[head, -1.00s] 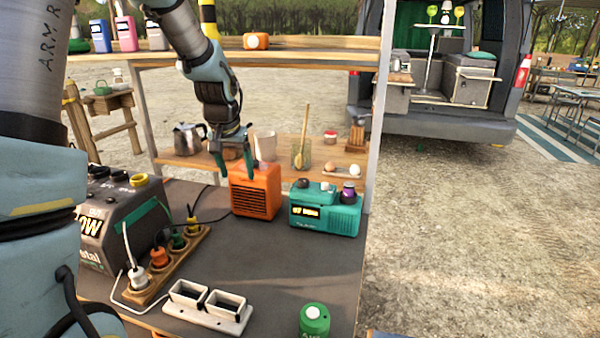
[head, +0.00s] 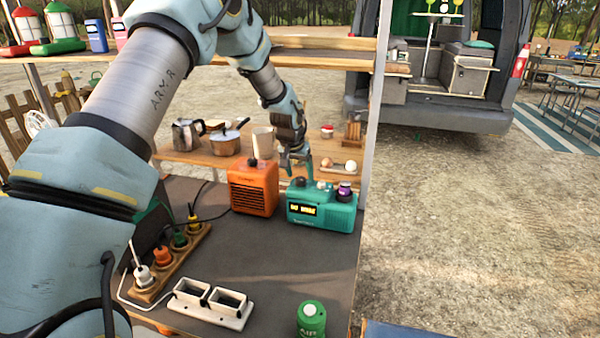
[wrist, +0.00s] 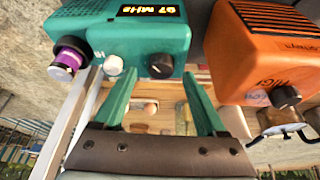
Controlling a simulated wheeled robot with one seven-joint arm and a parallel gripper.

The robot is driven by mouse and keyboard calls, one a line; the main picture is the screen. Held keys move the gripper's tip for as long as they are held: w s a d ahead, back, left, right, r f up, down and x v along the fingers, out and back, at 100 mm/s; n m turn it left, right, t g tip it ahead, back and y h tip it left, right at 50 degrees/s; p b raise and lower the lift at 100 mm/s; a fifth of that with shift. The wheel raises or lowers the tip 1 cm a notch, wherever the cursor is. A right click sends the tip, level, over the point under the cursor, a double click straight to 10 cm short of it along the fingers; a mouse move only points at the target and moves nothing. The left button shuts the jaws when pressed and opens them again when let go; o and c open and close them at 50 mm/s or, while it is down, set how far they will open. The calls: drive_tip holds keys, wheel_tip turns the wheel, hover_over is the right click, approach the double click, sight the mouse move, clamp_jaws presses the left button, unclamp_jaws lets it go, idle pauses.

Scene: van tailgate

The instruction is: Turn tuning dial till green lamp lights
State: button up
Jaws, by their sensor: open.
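The teal radio (head: 318,212) stands on the grey worktop, with a lit yellow display on its front. The wrist view shows the radio (wrist: 120,30) with "97 MHz" on the display. Along its top are a black knob (wrist: 160,66), a white knob (wrist: 113,65) and a purple-and-black knob (wrist: 67,60). I cannot tell which one is the tuning dial, and I cannot make out a lit green lamp. My gripper (head: 296,163) is open above the radio's left end. In the wrist view its green fingers (wrist: 157,80) are apart, with the black knob between their tips; contact is unclear.
An orange box with a black knob (head: 254,188) stands close to the left of the radio. A wooden shelf (head: 200,158) with pots and a mug (head: 264,140) lies behind. A socket strip (head: 172,262), white twin holder (head: 210,304) and green canister (head: 311,320) are nearer.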

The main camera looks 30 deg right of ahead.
drive_tip(key=shift+x, duration=1)
drive_tip(key=shift+a, duration=0.1)
clamp_jaws()
